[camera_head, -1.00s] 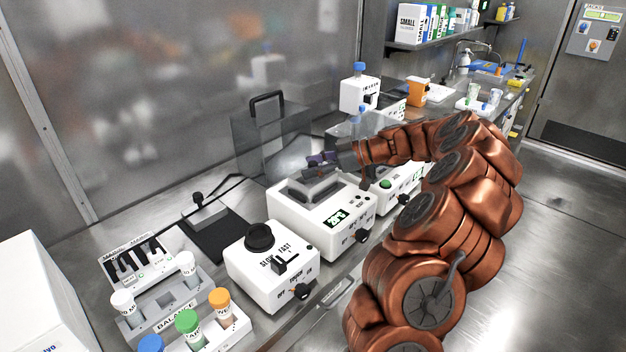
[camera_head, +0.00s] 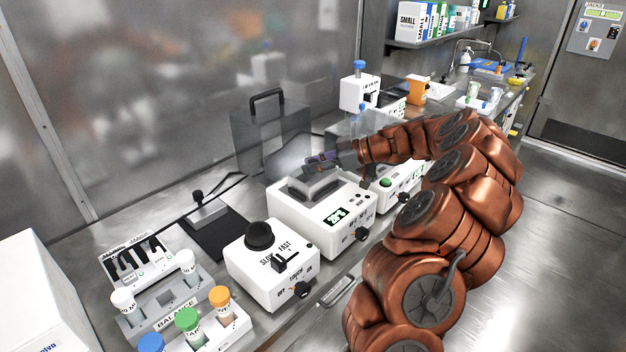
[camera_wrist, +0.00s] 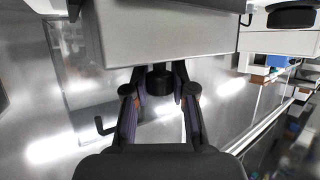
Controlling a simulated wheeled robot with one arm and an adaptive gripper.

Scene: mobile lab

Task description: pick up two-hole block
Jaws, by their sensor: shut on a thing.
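The two-hole block (camera_wrist: 170,40) fills the top middle of the wrist view as a plain grey slab with a black knob (camera_wrist: 160,79). My gripper (camera_wrist: 160,92) has one finger on each side of the knob and is shut on it. In the head view, my gripper (camera_head: 323,159) is above a white heater unit (camera_head: 335,222) with a green display. The grey block (camera_head: 317,181) shows below the fingers at the unit's top opening. Its holes are not visible, and I cannot tell whether it is clear of the opening.
A white mixer with a black cup (camera_head: 270,268) stands front left of the heater. A clear box with a black handle (camera_head: 268,128) stands behind it. A rack of capped tubes (camera_head: 205,335) is at the front left. Another white unit (camera_head: 398,183) stands close on the right.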

